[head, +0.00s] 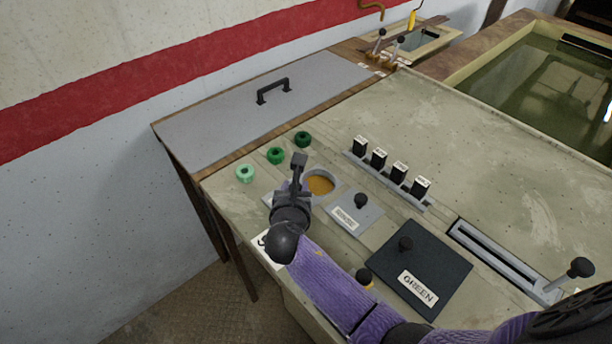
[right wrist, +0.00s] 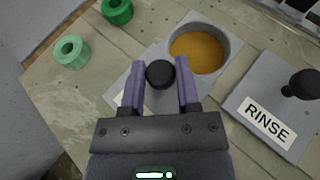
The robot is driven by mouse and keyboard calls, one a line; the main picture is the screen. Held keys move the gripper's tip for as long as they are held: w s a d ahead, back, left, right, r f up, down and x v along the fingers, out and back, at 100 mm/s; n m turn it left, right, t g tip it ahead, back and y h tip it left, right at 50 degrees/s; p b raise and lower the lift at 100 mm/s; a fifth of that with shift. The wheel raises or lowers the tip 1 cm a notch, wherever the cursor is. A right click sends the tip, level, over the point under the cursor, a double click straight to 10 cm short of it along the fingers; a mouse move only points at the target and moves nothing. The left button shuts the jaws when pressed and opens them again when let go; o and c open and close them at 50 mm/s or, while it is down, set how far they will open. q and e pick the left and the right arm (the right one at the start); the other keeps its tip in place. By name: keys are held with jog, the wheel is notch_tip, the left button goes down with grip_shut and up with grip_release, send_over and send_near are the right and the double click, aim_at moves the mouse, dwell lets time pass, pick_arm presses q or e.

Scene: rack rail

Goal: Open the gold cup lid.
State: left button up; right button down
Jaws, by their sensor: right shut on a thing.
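My right gripper (head: 298,172) reaches over the front left of the bench in the head view. In the right wrist view the gripper (right wrist: 160,88) has its two fingers on either side of a black knob (right wrist: 160,73) and is shut on it. The knob belongs to a flat grey lid (right wrist: 124,86), which lies beside the cup and is partly hidden by the fingers. The round gold cup (head: 320,184) shows its orange-gold contents in both views, and its mouth (right wrist: 197,50) is uncovered. My left gripper is not in view.
Three green rings (head: 275,155) lie left of the cup. A grey RINSE lid (head: 354,212) and a dark GREEN lid (head: 420,270), both knobbed, sit to the right. Several black labelled blocks (head: 399,174) stand in a rail behind. A large tank (head: 540,85) is at the back right.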

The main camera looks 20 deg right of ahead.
jog(key=shift+c, duration=1.7)
grip_release()
jog(key=p+v, duration=0.3)
jog(key=v, duration=0.6)
jog(key=shift+s, duration=0.15)
jog(key=shift+s+a+r, duration=0.1)
jog(key=shift+s+a, duration=0.1)
jog(key=shift+s, duration=0.1)
